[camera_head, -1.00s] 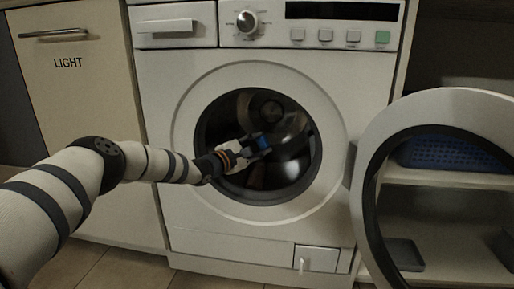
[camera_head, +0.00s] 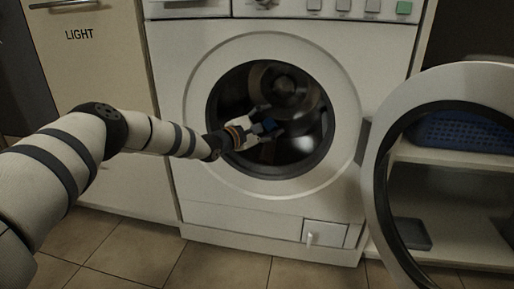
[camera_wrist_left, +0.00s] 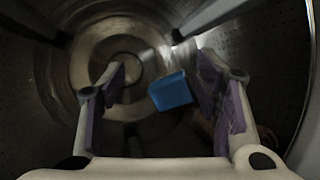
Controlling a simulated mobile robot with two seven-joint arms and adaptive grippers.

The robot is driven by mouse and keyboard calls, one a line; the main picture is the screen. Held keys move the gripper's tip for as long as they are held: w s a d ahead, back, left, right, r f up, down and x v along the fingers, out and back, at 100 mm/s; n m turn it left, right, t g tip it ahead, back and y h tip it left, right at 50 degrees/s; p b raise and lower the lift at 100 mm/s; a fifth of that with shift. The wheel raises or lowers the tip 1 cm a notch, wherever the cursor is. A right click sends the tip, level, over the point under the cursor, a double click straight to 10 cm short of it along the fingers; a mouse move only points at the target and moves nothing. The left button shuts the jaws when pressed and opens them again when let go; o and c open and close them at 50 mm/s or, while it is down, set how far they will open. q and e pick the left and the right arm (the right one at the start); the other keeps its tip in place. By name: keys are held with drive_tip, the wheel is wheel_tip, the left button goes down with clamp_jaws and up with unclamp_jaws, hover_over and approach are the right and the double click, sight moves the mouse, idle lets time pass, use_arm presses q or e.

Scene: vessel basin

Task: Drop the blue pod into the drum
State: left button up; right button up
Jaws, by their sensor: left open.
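The washing machine's drum (camera_head: 290,92) is open at the front, a dark metal cavity. My left gripper (camera_head: 266,129) reaches into the drum opening from the left. The blue pod (camera_head: 269,124) shows at its fingertips in the head view. In the left wrist view the fingers of the left gripper (camera_wrist_left: 160,88) are spread apart. The blue pod (camera_wrist_left: 170,92) appears between them, tilted, with a gap visible on its left side. The drum's inner wall (camera_wrist_left: 262,60) surrounds it. I cannot tell whether the pod touches the drum. My right gripper is out of view.
The round door (camera_head: 378,190) stands swung open to the right. A blue basket (camera_head: 455,132) sits on a shelf behind it, with a grey tray (camera_head: 411,233) lower down. A cabinet marked LIGHT (camera_head: 95,90) stands left. The tiled floor (camera_head: 215,265) in front is clear.

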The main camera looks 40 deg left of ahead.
use_arm(q)
drive_tip(key=s+d+p, duration=0.4)
drive_tip(key=s+d, duration=0.3)
drive_tip(key=s, duration=0.5)
drive_tip(key=s+d+p, duration=0.3)
drive_tip(key=s+d, duration=0.5)
drive_tip(key=s, duration=0.4)
drive_tip(key=shift+s+p, duration=0.2)
drive_tip(key=shift+p, duration=0.2)
drive_tip(key=shift+r, duration=0.15)
